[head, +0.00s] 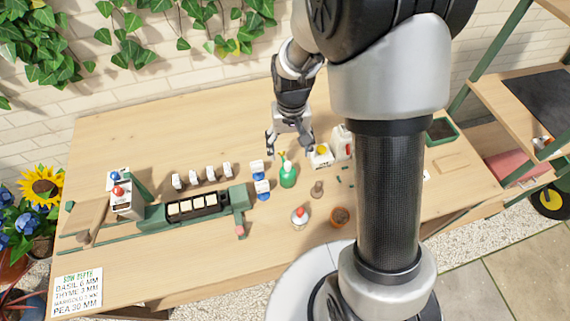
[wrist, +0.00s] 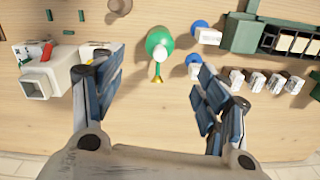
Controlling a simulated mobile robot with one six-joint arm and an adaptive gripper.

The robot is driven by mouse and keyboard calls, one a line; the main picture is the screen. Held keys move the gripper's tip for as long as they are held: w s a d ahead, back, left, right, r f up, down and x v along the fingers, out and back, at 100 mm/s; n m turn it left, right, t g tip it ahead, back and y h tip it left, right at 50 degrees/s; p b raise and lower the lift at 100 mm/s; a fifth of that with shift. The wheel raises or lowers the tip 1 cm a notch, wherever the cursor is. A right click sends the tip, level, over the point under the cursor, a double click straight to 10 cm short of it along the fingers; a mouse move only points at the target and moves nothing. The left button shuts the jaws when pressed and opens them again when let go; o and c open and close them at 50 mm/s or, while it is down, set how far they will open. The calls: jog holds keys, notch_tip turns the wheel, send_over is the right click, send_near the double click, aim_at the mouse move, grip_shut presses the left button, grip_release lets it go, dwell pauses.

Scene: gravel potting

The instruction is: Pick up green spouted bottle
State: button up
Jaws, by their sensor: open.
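The green spouted bottle (head: 288,176) stands upright on the wooden table in the head view, with a pale cap and a yellow-tipped spout. In the wrist view the bottle (wrist: 159,43) is seen from above, its spout pointing toward my gripper. My gripper (head: 289,147) is just behind and above the bottle in the head view. In the wrist view my gripper (wrist: 155,85) has its two blue-padded fingers wide apart, with nothing between them but bare table and the bottle's spout tip. The bottle lies beyond the fingertips, roughly centred between them.
Blue-and-white items (head: 262,188) stand close left of the bottle, by a green seed tray holder (head: 190,208). White containers (head: 322,156) stand to its right. A red-topped white bottle (head: 299,217) and a brown pot (head: 340,217) are in front. The table behind is clear.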

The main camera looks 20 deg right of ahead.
aim_at(289, 165)
notch_tip(289, 165, down, 10)
jog(key=shift+r+b, duration=0.2)
jog(key=shift+b, duration=1.05)
jog(key=shift+w+a+f+b, duration=0.15)
jog(key=shift+f+b, duration=0.2)
jog(key=shift+f, duration=0.55)
jog(key=shift+w+d+f+b, duration=0.1)
jog(key=shift+w+f+b, duration=0.2)
jog(key=shift+f, duration=0.65)
jog(key=shift+w+a+f+b, duration=0.1)
jog(key=shift+f+b, duration=0.3)
jog(key=shift+f, duration=0.5)
jog(key=shift+s, duration=0.1)
jog(key=shift+c, duration=0.6)
jog(key=shift+r, duration=0.1)
jog(key=c, duration=1.2)
